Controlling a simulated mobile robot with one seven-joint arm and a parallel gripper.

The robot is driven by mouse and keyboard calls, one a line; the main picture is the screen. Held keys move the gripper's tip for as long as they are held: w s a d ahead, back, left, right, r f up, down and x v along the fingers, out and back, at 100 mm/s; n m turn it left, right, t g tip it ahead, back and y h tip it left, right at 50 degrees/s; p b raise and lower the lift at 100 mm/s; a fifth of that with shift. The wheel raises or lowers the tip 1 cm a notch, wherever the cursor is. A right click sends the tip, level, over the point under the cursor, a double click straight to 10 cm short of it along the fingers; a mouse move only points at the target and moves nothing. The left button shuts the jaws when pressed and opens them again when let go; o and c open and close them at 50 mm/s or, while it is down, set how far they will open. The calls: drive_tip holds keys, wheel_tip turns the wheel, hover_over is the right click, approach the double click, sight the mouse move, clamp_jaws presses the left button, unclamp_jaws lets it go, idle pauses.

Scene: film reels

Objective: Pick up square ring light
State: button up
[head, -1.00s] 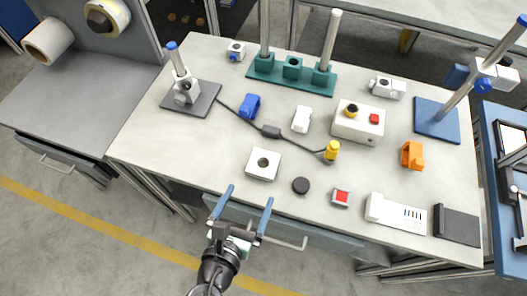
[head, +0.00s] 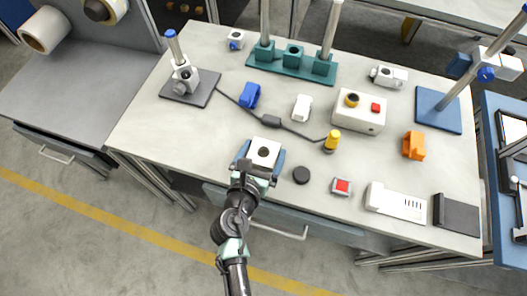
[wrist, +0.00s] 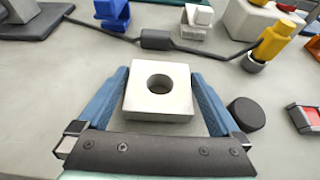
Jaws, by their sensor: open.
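The square ring light (head: 264,151) is a white square block with a round dark hole in its middle. It lies flat on the table near the front edge. In the wrist view the ring light (wrist: 159,92) sits between the two blue fingers of my gripper (wrist: 160,95). My gripper (head: 260,160) is open, with one finger on each side of the ring light. A small gap seems to show on the right side; whether the left finger touches it I cannot tell.
A black round puck (head: 301,175) lies just right of my gripper, also in the wrist view (wrist: 247,113). A red button box (head: 342,186) is further right. A cable with a dark inline block (head: 271,121) runs behind the ring light to a yellow-topped part (head: 332,139).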

drive_tip(key=shift+w, duration=0.15)
drive_tip(key=c, duration=1.2)
